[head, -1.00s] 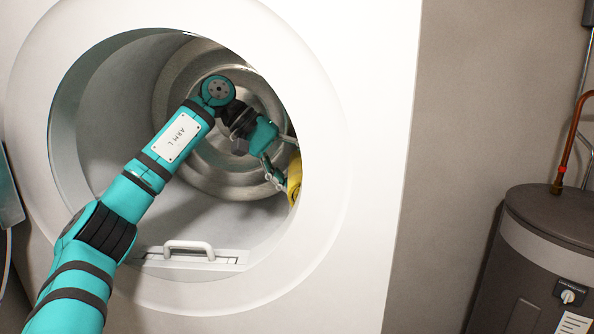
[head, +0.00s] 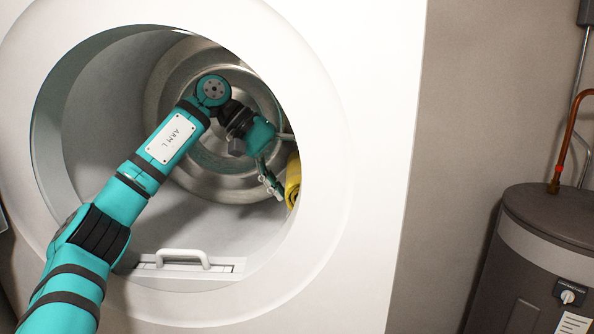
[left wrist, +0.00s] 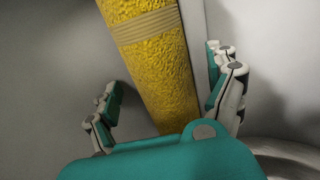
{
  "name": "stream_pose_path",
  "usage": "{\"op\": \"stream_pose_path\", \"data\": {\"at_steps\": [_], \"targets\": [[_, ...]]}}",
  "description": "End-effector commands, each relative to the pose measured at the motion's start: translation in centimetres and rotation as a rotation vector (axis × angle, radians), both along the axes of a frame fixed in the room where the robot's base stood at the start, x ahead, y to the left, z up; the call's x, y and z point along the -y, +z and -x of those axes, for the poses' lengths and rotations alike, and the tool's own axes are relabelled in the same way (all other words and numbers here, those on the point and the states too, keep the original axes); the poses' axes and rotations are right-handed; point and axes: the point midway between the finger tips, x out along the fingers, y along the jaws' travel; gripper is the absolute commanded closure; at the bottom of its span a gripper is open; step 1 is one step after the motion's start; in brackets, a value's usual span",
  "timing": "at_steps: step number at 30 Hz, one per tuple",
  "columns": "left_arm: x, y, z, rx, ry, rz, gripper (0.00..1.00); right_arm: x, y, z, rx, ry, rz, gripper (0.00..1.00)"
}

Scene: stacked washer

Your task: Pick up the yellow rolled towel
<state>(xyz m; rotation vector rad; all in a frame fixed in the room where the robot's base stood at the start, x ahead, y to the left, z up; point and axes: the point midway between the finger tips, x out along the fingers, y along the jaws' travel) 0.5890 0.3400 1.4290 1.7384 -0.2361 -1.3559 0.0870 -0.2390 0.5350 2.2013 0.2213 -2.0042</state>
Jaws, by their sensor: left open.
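The yellow rolled towel (head: 292,180) stands inside the drum at its right side, partly hidden by the opening's rim in the head view. In the left wrist view the towel (left wrist: 158,65) runs from the top down between my fingers, with a paler band around it. My left gripper (head: 275,185) is inside the drum, just left of the towel. In the left wrist view the left gripper (left wrist: 165,90) is open, with its fingers on either side of the towel. A gap shows between the left finger and the towel. My right gripper is not in view.
The white washer front (head: 375,130) surrounds the round opening, which my left arm reaches through. A white handle (head: 183,257) sits at the opening's lower edge. A dark grey tank (head: 545,240) with a copper pipe (head: 567,140) stands at the right.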

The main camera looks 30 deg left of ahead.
Motion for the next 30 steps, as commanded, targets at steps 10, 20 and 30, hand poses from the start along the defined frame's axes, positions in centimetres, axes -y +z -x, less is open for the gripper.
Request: {"op": "stream_pose_path", "data": {"at_steps": [10,20,30], "targets": [[-1.0,1.2,0.6,0.003,0.002,0.001,0.09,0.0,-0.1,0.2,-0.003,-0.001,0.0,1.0],[-3.8,4.7,2.5,0.002,0.002,-0.002,0.09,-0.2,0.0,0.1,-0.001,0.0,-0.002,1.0],[-4.6,5.6,3.1,0.001,-0.001,-0.003,0.09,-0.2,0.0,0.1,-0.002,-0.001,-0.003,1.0]]}}
